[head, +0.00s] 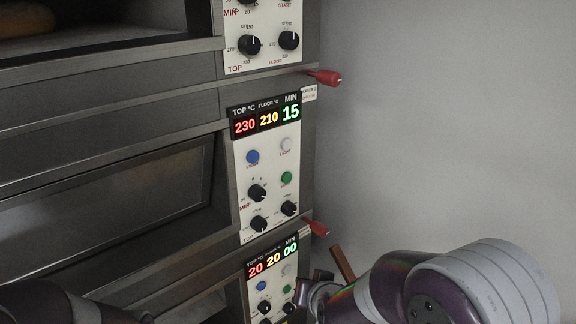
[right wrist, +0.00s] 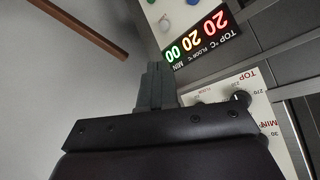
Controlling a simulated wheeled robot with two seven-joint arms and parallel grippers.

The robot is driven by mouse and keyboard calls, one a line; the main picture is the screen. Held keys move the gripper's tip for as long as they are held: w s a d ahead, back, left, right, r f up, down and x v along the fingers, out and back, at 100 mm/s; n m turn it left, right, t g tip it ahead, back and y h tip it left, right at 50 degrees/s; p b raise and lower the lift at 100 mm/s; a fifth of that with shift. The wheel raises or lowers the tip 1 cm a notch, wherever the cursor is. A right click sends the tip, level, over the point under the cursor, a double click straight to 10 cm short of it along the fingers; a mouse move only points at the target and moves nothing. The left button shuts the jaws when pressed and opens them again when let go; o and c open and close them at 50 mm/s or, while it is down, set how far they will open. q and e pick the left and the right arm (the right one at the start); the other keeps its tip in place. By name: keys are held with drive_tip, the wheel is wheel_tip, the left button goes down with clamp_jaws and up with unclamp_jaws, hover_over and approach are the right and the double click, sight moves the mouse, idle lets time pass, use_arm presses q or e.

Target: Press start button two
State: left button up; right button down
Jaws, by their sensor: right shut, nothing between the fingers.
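The oven's middle control panel (head: 262,205) shows 230, 210 and 15. It carries a blue button (head: 252,157), a pale light button (head: 286,145), a green button (head: 286,178) and black knobs. Part of this panel with knobs also shows in the right wrist view (right wrist: 215,97). My right gripper (right wrist: 157,70) is shut and empty. In that view its fingertips lie beside the lower display (right wrist: 200,35), apart from the middle panel's green button. In the head view my right arm stands low on the right, and its fingers are not clear. My left gripper is out of view.
The lower panel (head: 250,293) shows 20, 20 and 00. An upper panel (head: 232,58) is cut off by the top edge. Red handles (head: 325,77) (head: 317,227) stick out on the right. A brown bar (head: 343,263) stands near my right arm. The grey wall side is free.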

sight(287, 178)
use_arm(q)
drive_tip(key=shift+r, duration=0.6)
use_arm(e)
drive_tip(key=w+d+r+m+t+h, duration=0.2)
drive_tip(key=w+r+m+t, duration=0.1)
drive_tip(key=r, duration=0.5)
drive_tip(key=w+d+r+m+t+h, duration=0.1)
drive_tip(key=w+r+m+t+h, duration=0.1)
drive_tip(key=r+t, duration=0.4)
wheel_tip(287, 178, up, 2)
drive_tip(key=shift+w+d+r+m, duration=0.1)
drive_tip(key=shift+w+d+m, duration=0.3)
drive_tip(key=shift+w+m, duration=0.55)
use_arm(q)
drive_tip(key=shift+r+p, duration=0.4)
drive_tip(key=shift+p, duration=0.25)
use_arm(e)
drive_tip(key=w+a, duration=0.5)
drive_tip(key=w, duration=0.2)
drive_tip(key=shift+a, duration=0.1)
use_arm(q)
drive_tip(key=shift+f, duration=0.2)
